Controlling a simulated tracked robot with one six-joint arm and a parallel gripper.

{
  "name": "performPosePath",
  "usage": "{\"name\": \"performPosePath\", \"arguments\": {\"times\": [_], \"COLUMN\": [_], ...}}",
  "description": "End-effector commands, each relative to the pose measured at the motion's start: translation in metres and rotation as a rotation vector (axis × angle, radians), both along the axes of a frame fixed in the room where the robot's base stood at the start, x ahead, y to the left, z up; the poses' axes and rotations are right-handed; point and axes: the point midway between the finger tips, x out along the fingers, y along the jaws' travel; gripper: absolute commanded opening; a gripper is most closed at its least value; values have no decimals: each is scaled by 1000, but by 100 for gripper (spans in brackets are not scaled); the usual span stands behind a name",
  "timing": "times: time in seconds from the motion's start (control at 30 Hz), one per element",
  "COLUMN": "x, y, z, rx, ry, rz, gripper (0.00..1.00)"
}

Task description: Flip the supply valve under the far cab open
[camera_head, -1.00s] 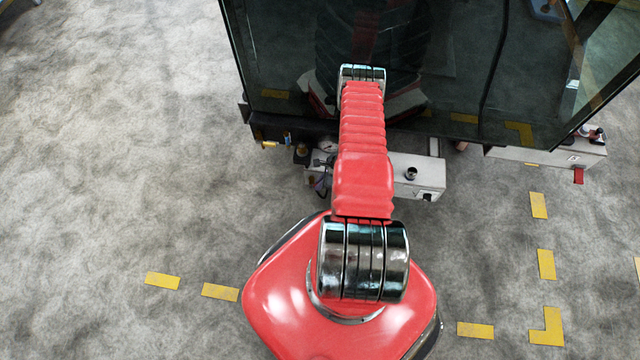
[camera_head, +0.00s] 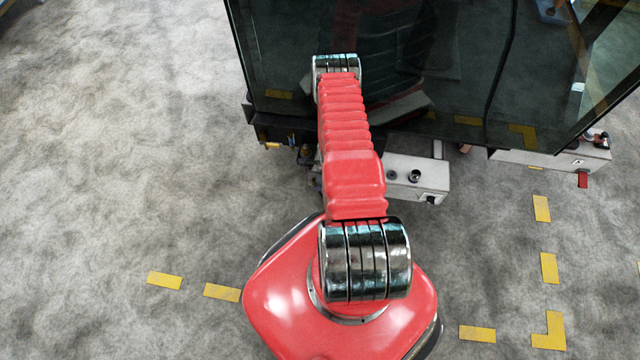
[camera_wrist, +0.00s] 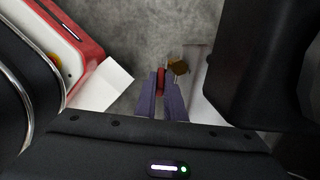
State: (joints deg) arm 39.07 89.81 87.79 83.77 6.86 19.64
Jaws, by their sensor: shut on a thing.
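The cab (camera_head: 430,70) has dark glass and stands at the top of the head view. A brass fitting (camera_head: 272,146) shows under its left corner. In the wrist view, my gripper (camera_wrist: 161,84) has its two purple-grey fingers shut on a small red handle (camera_wrist: 160,80), which looks like the valve's lever. A brass part (camera_wrist: 178,67) sits just beyond the fingers, to their right. In the head view my arm hides the gripper and the red handle. I cannot tell how far the handle is turned.
A pale box (camera_head: 418,178) with dark round fittings sits under the cab, right of my arm. Another pale box (camera_head: 560,160) with a red tab (camera_head: 582,180) is further right. Yellow floor marks (camera_head: 548,268) lie nearby. The grey floor at left is clear.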

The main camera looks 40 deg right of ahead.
Motion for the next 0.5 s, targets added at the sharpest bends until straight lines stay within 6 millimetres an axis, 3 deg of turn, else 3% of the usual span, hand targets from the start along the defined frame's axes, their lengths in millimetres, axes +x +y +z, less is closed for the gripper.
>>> {"name": "performPosePath", "arguments": {"times": [0.07,0.1,0.33,0.5], "x": [-1,-1,-1,0], "y": [0,0,0,0], "z": [0,0,0,0], "rx": [-1,-1,0,1], "ry": [1,1,0,-1], "rz": [-1,-1,-1,-1], "gripper": [0,11,27,28]}}
